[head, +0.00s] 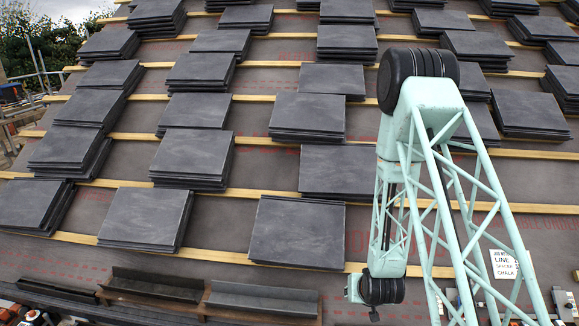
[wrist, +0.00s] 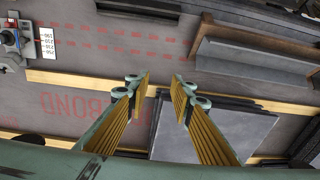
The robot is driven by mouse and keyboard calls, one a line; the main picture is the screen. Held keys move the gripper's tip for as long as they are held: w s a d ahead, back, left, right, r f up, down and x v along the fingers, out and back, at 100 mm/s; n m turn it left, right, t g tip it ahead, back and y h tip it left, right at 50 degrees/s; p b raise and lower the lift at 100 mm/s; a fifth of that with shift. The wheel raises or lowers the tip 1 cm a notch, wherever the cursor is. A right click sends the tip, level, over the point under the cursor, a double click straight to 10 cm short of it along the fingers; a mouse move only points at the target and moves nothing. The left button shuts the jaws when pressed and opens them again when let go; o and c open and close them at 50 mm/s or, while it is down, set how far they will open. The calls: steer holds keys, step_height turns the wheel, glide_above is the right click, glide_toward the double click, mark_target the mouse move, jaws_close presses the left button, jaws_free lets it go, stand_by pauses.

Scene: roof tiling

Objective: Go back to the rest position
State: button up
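My gripper (wrist: 160,88) shows in the wrist view with its two ribbed fingers apart and nothing between them. Below it are a wooden batten (wrist: 75,82) and the edge of a dark slate stack (wrist: 220,128). In the head view my pale green arm stands at the right. Its wrist end hangs low, just right of the front slate stack (head: 297,232). The gripper's fingers are not clear in that view.
Several slate stacks (head: 145,217) lie on the battens (head: 225,190) across the roof. Dark angled pieces (head: 262,298) lie along the front edge. A white chalk-line label (head: 504,264) is at the right. Bare membrane (head: 80,262) shows between the front stacks and that edge.

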steer(key=s+a+r+g+b, duration=0.1)
steer(key=s+r, duration=0.3)
steer(key=r, duration=0.7)
steer(key=s+r+b, duration=0.1)
steer(key=s+r, duration=0.3)
steer(key=r, duration=0.6)
steer(key=s+a+r+g, duration=0.1)
steer(key=s+r, duration=0.3)
steer(key=r, duration=0.7)
steer(key=s+r, duration=0.5)
steer(key=s, duration=0.6)
steer(key=s+r+b, duration=0.1)
steer(key=s+r, duration=0.4)
steer(key=s, duration=0.6)
steer(key=s+r+n+g+b, duration=0.1)
steer(key=s+r, duration=0.4)
steer(key=s, duration=0.6)
steer(key=shift+a+r, duration=0.3)
steer(key=shift+a, duration=0.1)
